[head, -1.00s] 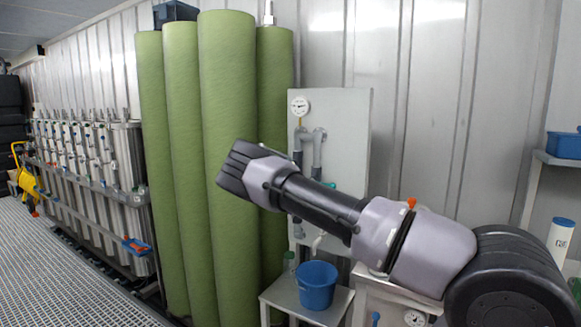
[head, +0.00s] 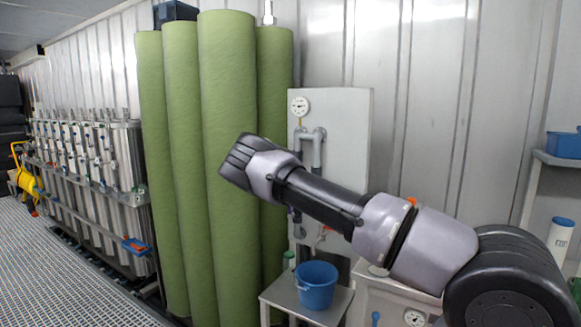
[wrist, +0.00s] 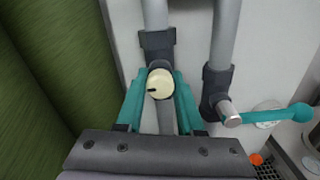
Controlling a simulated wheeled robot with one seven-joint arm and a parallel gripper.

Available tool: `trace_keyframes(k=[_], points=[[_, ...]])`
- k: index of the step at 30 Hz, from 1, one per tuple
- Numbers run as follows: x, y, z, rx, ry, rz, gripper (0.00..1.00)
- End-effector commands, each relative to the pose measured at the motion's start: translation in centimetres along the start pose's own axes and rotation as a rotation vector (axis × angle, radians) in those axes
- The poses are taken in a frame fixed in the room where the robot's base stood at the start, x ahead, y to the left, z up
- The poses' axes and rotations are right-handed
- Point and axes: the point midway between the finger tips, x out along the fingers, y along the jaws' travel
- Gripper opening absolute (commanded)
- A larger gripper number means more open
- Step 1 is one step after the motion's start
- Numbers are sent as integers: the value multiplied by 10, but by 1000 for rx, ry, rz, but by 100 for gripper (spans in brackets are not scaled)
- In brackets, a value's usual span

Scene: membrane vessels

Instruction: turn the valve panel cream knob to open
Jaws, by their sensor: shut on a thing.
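The cream knob (wrist: 160,83) is in the upper middle of the wrist view, on a vertical grey pipe with dark fittings. A short dark mark on its face points left. My gripper (wrist: 159,91) has its two teal fingers on either side of the knob and is shut on it. The pale valve panel (head: 346,125) stands against the wall in the head view, right of the green columns. In that view my arm hides the knob and the gripper.
A second valve with a teal lever (wrist: 270,115) is just right of the gripper. A gauge (head: 299,106) is at the panel's upper left. A blue bucket (head: 316,286) stands on a low stand below. Tall green columns (head: 230,120) stand close on the left.

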Motion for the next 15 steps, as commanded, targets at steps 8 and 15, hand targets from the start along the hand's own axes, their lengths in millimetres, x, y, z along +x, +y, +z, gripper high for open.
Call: trace_keyframes(k=[8,15], points=[[-1,0,-1,-6,2,1,0],[0,0,-1,-6,1,1,67]])
